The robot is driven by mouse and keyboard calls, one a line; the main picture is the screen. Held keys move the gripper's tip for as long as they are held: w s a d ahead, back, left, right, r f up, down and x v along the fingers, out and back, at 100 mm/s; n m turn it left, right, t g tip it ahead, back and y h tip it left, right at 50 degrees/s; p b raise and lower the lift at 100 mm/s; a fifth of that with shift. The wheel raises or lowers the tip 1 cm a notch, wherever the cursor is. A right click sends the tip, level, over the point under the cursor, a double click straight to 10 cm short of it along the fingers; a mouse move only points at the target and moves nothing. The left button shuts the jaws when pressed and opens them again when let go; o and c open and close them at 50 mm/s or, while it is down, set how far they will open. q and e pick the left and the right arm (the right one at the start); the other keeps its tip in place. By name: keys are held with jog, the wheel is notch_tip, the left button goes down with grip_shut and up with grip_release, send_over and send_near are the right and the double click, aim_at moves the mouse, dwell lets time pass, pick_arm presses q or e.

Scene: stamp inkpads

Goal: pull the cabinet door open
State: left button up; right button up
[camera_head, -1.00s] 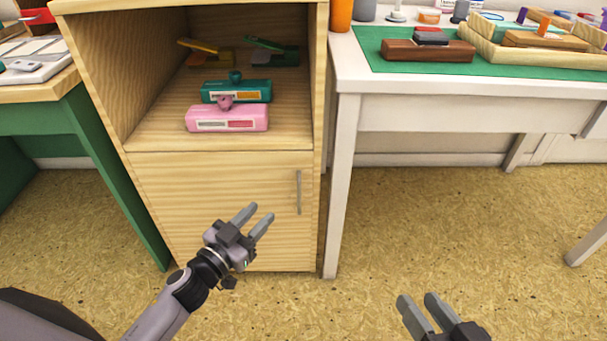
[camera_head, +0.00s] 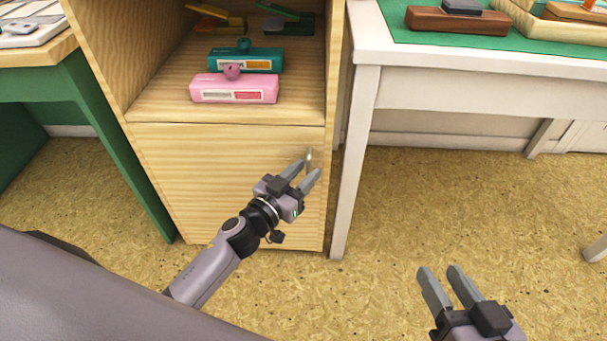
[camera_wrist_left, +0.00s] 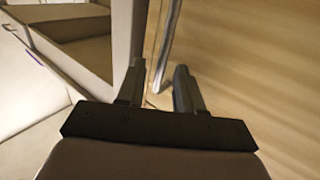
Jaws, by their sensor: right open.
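The light wooden cabinet door (camera_head: 190,170) is shut below the open shelf. Its thin metal handle (camera_head: 309,158) stands upright near the door's right edge. My left gripper (camera_head: 307,169) is at the handle with its fingers open. In the left wrist view the handle (camera_wrist_left: 167,45) runs down between the two fingertips (camera_wrist_left: 160,68), with a gap showing on each side. The handle's lower part is hidden by the fingers in the head view. My right gripper (camera_head: 439,270) is open and empty above the floor at the lower right.
The shelf above the door holds a pink inkpad stamp (camera_head: 235,90), a teal one (camera_head: 245,60) and staplers behind. A white table (camera_head: 365,120) stands close on the cabinet's right, a green desk (camera_head: 110,150) on its left. The floor (camera_head: 460,200) in front is clear.

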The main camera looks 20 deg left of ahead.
pick_arm(q)
jog(key=shift+w, duration=0.15)
grip_shut()
dwell(1.4)
